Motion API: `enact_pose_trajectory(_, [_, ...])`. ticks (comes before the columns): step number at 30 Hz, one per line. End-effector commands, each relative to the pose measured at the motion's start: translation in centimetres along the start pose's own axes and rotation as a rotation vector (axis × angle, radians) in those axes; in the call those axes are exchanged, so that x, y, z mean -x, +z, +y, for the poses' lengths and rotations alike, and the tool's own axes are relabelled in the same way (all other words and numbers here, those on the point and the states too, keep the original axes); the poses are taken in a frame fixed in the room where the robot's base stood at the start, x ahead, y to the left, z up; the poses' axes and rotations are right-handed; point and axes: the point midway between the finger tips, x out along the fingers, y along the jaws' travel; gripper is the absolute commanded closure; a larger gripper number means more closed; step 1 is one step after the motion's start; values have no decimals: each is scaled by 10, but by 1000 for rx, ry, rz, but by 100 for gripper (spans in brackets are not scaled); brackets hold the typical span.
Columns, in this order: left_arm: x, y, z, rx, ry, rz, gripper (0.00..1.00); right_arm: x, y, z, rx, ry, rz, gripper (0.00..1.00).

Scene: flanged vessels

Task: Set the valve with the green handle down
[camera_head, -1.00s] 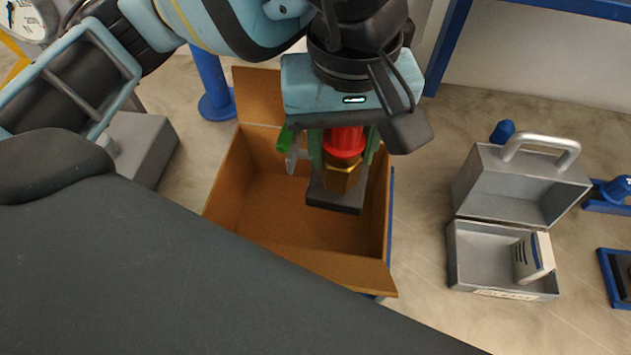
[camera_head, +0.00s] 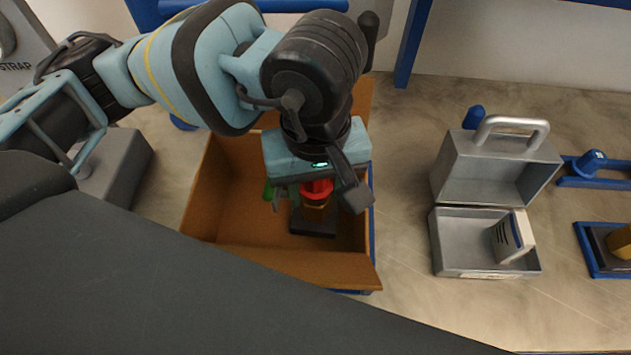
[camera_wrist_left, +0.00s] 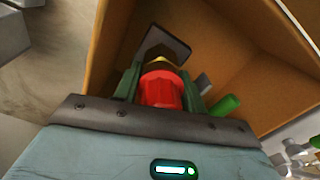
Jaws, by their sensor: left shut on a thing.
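The valve has a red collar (camera_head: 317,187), a brass-coloured nut, a dark flat base (camera_head: 314,224) and a green handle (camera_head: 268,191). It is upright inside the open cardboard box (camera_head: 200,195). My left gripper (camera_head: 316,194) points down into the box, shut on the valve around its red part. The left wrist view shows the red collar (camera_wrist_left: 161,91) between the fingers and the green handle (camera_wrist_left: 225,106) to the right. I cannot tell whether the base touches the box floor. My right gripper is not in view.
An open grey metal case (camera_head: 497,165) with a white-and-blue box (camera_head: 512,237) stands right of the cardboard box. Blue stands (camera_head: 594,165) are at the far right. Bare floor (camera_head: 405,215) lies between box and case. A grey block (camera_head: 116,165) is at the left.

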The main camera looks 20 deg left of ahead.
Motion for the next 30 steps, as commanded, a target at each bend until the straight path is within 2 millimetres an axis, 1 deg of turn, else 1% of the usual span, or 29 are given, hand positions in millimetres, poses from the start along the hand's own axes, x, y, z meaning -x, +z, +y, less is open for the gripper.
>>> enact_pose_trajectory(7, [0,0,0,0,3,2,100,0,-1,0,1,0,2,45])
enact_pose_trajectory(11, [-4,0,0,-1,3,1,100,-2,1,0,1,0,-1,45])
enact_pose_trajectory(12, [-4,0,0,0,0,0,57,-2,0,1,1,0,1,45])
enact_pose_trajectory(15, [-3,0,0,0,1,1,44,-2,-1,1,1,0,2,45])
enact_pose_trajectory(17, [-3,0,0,0,0,1,37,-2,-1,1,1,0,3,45])
enact_pose_trajectory(26, [-2,0,0,0,0,1,37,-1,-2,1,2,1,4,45])
enact_pose_trajectory(28, [1,0,0,0,0,2,37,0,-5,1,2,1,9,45])
enact_pose_trajectory(30, [7,-1,1,0,3,4,37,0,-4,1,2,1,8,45])
